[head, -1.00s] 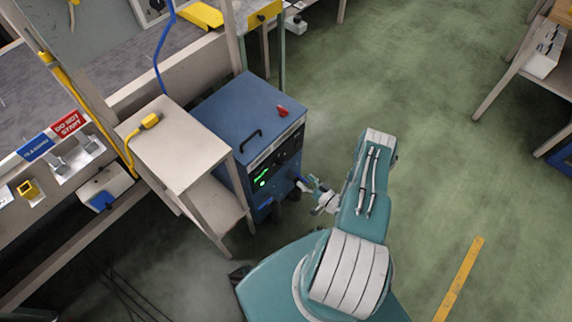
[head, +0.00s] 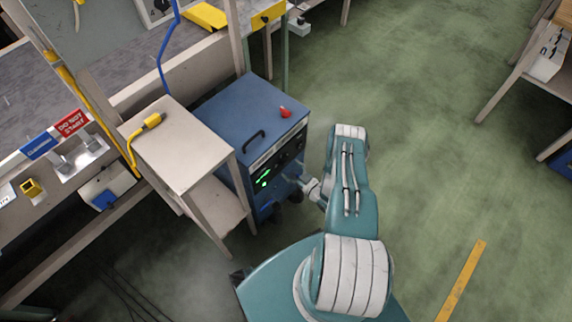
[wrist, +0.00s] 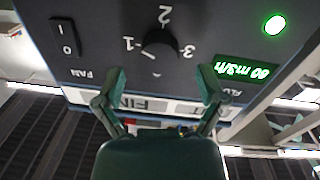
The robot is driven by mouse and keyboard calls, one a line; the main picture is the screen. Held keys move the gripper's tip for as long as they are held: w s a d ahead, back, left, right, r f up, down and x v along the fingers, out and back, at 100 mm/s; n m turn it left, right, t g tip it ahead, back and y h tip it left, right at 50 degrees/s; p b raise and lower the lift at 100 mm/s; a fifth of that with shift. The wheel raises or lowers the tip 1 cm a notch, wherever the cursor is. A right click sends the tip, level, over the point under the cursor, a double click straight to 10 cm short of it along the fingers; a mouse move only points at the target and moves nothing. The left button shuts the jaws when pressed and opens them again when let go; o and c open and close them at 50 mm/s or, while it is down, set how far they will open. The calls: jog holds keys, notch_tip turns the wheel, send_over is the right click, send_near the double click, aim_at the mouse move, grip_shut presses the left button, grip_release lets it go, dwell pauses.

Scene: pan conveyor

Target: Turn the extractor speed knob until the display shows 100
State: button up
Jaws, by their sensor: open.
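The blue extractor unit (head: 228,110) stands on the floor, its dark front panel facing my arm. In the wrist view the panel is upside down. The black speed knob (wrist: 160,45) is at top centre, ringed by the marks 1, 2 and 3. The green display (wrist: 246,69) to its right shows two digits and m3/h, possibly 60 or 80; the first digit is hard to read. My gripper (wrist: 164,84) is open and empty, its fingertips apart and just below the knob in the picture. In the head view my gripper (head: 304,183) is small, close to the panel.
A black fan switch (wrist: 66,38) is left of the knob, and a round green light (wrist: 275,25) is right. A pale side table (head: 182,150) stands left of the unit. A red item (head: 285,112) lies on top. Open green floor extends right.

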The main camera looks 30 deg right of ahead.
jog(key=shift+x, duration=1.45)
jog(key=c, duration=1.2)
jog(key=shift+o, duration=0.2)
jog(key=shift+n, duration=0.6)
jog(key=o, duration=1.2)
jog(key=shift+c, duration=0.2)
